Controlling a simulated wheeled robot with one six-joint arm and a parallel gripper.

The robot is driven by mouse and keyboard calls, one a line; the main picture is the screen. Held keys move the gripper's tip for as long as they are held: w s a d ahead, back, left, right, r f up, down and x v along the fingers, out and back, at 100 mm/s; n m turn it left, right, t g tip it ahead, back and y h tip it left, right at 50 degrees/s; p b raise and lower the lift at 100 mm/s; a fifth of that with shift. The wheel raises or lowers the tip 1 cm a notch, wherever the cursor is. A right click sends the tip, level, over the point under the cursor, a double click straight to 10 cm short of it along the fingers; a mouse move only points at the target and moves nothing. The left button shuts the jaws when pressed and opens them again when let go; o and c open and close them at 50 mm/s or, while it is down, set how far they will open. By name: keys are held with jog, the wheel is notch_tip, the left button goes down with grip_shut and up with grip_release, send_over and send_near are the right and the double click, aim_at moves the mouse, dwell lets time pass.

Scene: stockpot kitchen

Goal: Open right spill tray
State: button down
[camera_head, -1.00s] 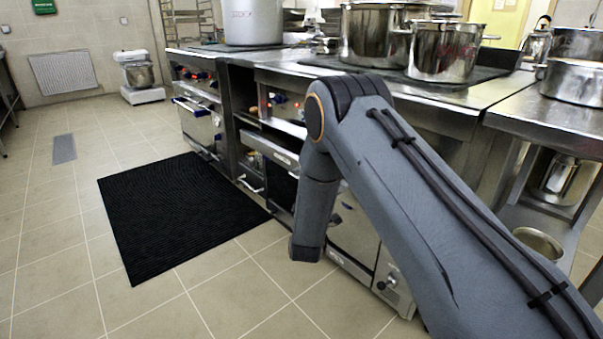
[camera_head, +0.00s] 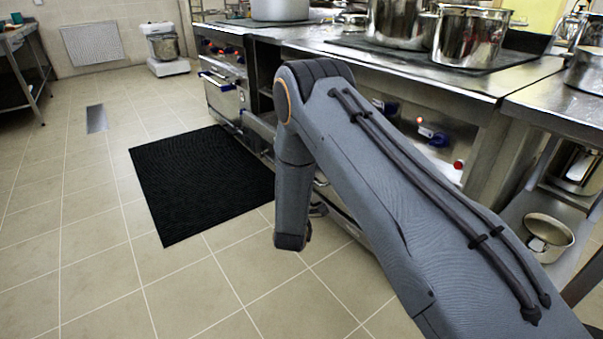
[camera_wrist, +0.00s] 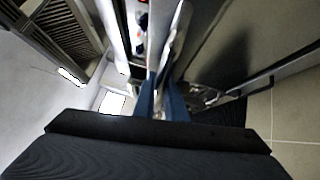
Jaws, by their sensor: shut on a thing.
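My gripper shows in the wrist view (camera_wrist: 162,105), its two blue fingers close together. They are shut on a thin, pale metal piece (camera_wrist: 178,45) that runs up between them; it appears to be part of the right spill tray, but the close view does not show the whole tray. In the head view my arm covers the stove front where the gripper works, so the fingers and the tray cannot be made out there.
A black mat (camera_head: 200,183) lies on the tiled floor left of my arm. The stove (camera_head: 470,82) carries large pots (camera_head: 470,36). A steel side table (camera_head: 560,105) with a pan (camera_head: 548,235) on its lower shelf stands at the right.

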jog(key=c, duration=1.8)
grip_release()
jog(key=shift+d, duration=0.15)
jog(key=shift+s+a, duration=0.2)
jog(key=shift+s, duration=0.1)
jog(key=p+v, duration=0.1)
jog(key=v, duration=0.6)
jog(key=shift+s, duration=0.15)
